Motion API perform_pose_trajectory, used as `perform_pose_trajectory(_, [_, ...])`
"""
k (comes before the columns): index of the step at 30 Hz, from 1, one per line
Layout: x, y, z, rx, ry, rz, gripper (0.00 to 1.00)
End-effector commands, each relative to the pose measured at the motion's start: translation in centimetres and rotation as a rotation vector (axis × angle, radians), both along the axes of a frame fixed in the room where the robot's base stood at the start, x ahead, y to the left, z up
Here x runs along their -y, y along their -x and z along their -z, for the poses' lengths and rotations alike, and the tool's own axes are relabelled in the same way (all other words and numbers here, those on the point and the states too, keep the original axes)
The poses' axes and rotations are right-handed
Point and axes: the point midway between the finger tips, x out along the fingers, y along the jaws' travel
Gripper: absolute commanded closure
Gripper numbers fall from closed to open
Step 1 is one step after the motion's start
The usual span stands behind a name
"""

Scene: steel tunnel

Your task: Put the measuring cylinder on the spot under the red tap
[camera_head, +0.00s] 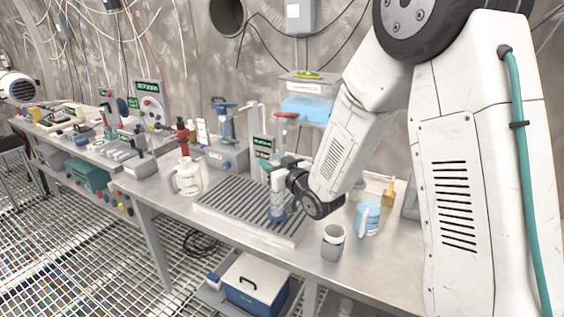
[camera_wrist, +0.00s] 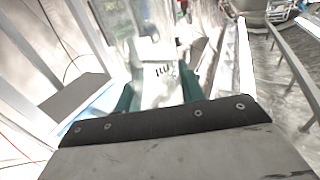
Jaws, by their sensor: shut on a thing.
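My gripper (camera_head: 280,182) is shut on the clear measuring cylinder (camera_head: 277,208), which has a bluish base. It holds the cylinder roughly upright over the right part of the grey ribbed tray (camera_head: 225,203); whether the base touches the tray I cannot tell. In the wrist view the cylinder (camera_wrist: 160,72), with dark marks, stands between my teal fingertips (camera_wrist: 158,92). A tap with a red handle (camera_head: 286,115) is behind and above the cylinder. The spot under it is hidden by my gripper and the cylinder.
A blue tap (camera_head: 222,106) stands left of the red one. A clear jug (camera_head: 187,178) is left of the tray. The table's front edge is close to the tray.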

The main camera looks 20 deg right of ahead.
Motion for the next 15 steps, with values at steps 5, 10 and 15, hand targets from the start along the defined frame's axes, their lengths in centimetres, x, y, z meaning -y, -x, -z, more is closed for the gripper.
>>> perform_pose_trajectory(5, [0.8,-0.8,-0.1,0.002,-0.001,0.0,0.99])
perform_pose_trajectory(10, [2.5,-2.4,0.0,0.001,0.001,0.003,0.99])
perform_pose_trajectory(15, [3.4,-3.4,1.3,-0.003,-0.001,-0.001,0.99])
